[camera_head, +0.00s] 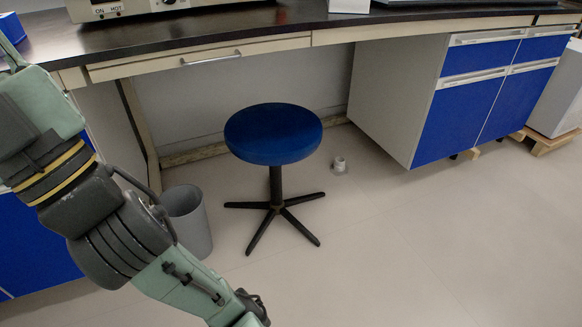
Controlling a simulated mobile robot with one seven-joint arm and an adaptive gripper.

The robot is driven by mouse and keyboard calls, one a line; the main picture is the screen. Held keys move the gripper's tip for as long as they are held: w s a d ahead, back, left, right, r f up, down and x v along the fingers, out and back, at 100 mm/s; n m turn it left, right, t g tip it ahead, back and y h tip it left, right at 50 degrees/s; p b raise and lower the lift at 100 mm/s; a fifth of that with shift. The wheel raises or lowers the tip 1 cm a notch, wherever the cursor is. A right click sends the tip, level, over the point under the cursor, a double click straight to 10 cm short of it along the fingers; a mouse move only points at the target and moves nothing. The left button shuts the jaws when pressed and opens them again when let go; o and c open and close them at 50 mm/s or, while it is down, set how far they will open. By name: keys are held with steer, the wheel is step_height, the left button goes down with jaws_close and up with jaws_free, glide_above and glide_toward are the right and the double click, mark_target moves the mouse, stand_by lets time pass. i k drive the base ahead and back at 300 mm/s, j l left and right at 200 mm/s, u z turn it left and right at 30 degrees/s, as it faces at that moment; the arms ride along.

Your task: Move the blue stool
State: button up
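The blue stool (273,134) stands upright on the floor, partly under the lab bench. It has a round blue seat, a black post and several black legs spread on the floor. My arm comes in from the left and reaches down to the bottom of the picture. My gripper (254,306) is at the bottom edge, in front of and below the stool in the picture, apart from it. Only its dark end shows, partly behind my arm's green link, so I cannot see whether its fingers are open or shut.
A grey bin (190,222) stands left of the stool. The dark bench top (250,22) runs above it. Blue-fronted cabinets (462,116) stand at the right. A small white object (339,165) lies on the floor beside the stool. The floor in front and to the right is clear.

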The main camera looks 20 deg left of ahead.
mark_target(274, 136)
steer(key=i+l+u, duration=0.15)
steer(key=i+u, duration=0.15)
steer(key=u, duration=0.2)
steer(key=i+l+u, duration=0.25)
steer(key=u, duration=0.25)
steer(key=i+l, duration=0.35)
steer(key=i+l+u, duration=0.1)
steer(key=i+l, duration=0.25)
steer(key=l, duration=0.2)
